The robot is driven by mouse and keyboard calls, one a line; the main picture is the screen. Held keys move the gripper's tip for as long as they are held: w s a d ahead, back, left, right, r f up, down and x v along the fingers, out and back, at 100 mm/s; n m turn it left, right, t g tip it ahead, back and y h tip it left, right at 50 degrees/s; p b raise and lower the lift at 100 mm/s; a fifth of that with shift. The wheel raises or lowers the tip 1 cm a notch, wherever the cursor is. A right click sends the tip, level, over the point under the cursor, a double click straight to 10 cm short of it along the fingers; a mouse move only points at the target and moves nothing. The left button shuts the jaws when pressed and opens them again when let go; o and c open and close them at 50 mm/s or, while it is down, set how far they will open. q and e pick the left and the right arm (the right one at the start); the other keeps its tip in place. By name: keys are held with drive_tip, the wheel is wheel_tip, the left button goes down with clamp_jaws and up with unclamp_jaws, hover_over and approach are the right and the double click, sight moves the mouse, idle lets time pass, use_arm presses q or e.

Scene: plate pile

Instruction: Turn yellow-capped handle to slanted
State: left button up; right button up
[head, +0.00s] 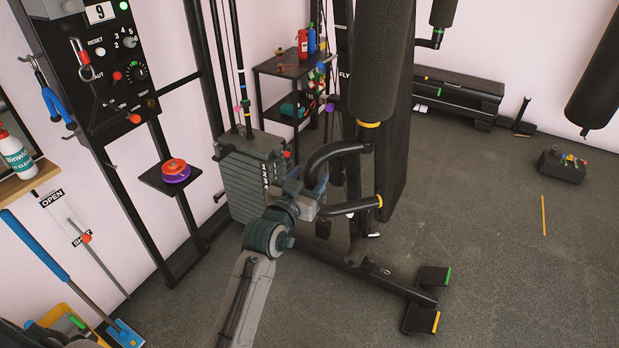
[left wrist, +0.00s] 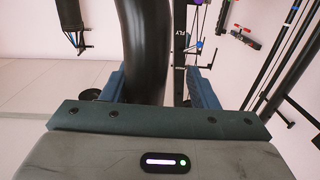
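The black handle with a yellow cap (head: 380,201) sticks out to the right at the middle of the head view, below a black roller pad. A curved black tube (head: 335,150) bends down from the machine's post to my left gripper (head: 308,184), which hides whether the tube and the capped handle join. In the left wrist view the black tube (left wrist: 147,45) passes between the blue fingers of my left gripper (left wrist: 160,88). The fingers stand apart, with a gap on the tube's right side; contact on its left side is unclear. My right gripper is not in view.
A weight stack (head: 248,178) stands left of the handle, with a black shelf (head: 290,65) behind. The machine's foot (head: 425,300) lies on the floor at lower right. A control panel (head: 105,70) and small tray (head: 165,185) are at left. Floor at right is mostly clear.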

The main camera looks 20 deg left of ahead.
use_arm(q)
drive_tip(key=shift+d, duration=0.15)
drive_tip(key=shift+s, duration=0.1)
drive_tip(key=s+a+b, duration=0.1)
drive_tip(key=s+b, duration=0.2)
drive_tip(key=s, duration=0.7)
drive_tip(key=shift+s, duration=0.25)
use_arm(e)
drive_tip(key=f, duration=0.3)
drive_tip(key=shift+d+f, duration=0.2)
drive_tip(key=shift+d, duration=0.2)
